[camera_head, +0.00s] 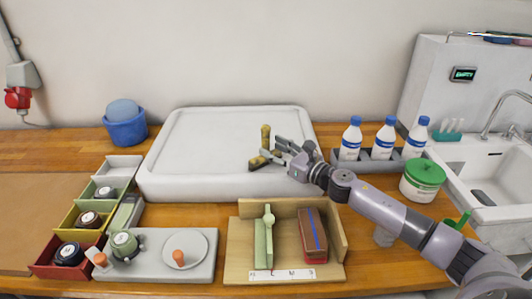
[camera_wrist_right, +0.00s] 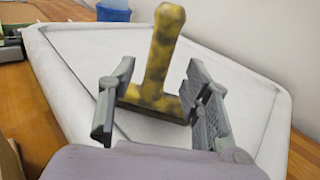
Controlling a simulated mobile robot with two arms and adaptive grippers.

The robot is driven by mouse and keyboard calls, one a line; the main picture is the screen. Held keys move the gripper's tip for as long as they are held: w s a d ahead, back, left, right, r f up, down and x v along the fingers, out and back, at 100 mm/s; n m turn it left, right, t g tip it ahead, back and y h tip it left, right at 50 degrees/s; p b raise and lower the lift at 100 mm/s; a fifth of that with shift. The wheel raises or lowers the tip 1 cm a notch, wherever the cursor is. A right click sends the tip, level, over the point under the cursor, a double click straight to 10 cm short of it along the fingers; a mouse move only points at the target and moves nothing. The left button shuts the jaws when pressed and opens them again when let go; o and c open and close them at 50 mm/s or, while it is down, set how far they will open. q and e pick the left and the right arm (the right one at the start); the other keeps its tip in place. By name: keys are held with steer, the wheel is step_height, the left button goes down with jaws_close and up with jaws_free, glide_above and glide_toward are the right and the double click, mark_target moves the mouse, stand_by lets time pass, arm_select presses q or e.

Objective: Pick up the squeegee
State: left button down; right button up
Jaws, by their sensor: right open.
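The squeegee (camera_head: 265,137) has a mottled yellow handle and a darker crosspiece. It is on the large white tray (camera_head: 190,140), with its handle toward the wall. The right wrist view shows the squeegee's handle (camera_wrist_right: 163,45) rising from the crosspiece. My right gripper (camera_head: 277,149) is open at the squeegee, coming from the right. In the wrist view its fingers are apart, one on each side of the squeegee, with no clear grip on it. The gripper partly hides the crosspiece in the head view. My left gripper is not in view.
Several white bottles with blue caps (camera_head: 386,137) stand in a grey rack right of the tray. A green-lidded tub (camera_head: 424,174) and a sink (camera_head: 488,170) are further right. A wooden holder (camera_head: 240,215) is in front. Coloured bins and a blue bucket (camera_head: 126,130) are left.

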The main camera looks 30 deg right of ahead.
mark_target(269, 147)
steer(key=x, duration=0.3)
steer(key=shift+w+a+p, duration=0.2)
steer(key=shift+a+p, duration=0.05)
steer(key=shift+p, duration=0.1)
steer(key=shift+s, duration=0.1)
steer(key=shift+c, duration=0.7)
jaws_close()
